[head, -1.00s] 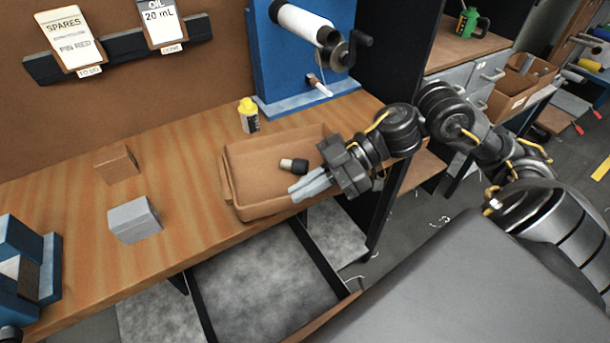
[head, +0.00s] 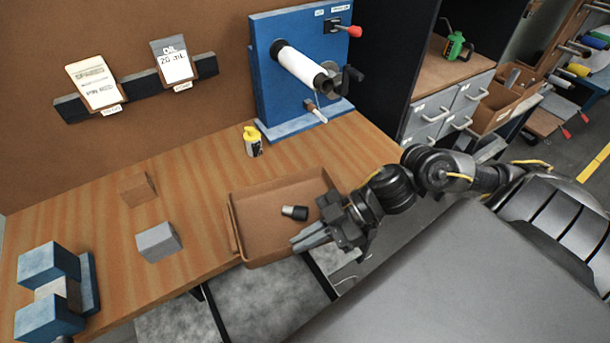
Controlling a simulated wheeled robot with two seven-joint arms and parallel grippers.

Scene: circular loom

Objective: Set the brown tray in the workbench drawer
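The brown tray (head: 258,222) is at the front edge of the workbench (head: 195,213), its near side reaching the edge or past it. A small dark cylinder with a pale end (head: 295,212) lies inside it. My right gripper (head: 308,238) is at the tray's near right corner, its fingers close together along the near wall; the tray moves with it, so it appears shut on that wall. I cannot tell whether the tray is lifted. What looks like the open drawer (head: 265,300), grey speckled between dark rails, is below, partly hidden by tray and arm. My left gripper is out of view.
A yellow-capped bottle (head: 253,144) stands behind the tray. A brown block (head: 137,189) and a grey block (head: 158,241) sit to its left. A blue winder (head: 285,95) is at the back, and a blue fixture (head: 52,285) is at the left.

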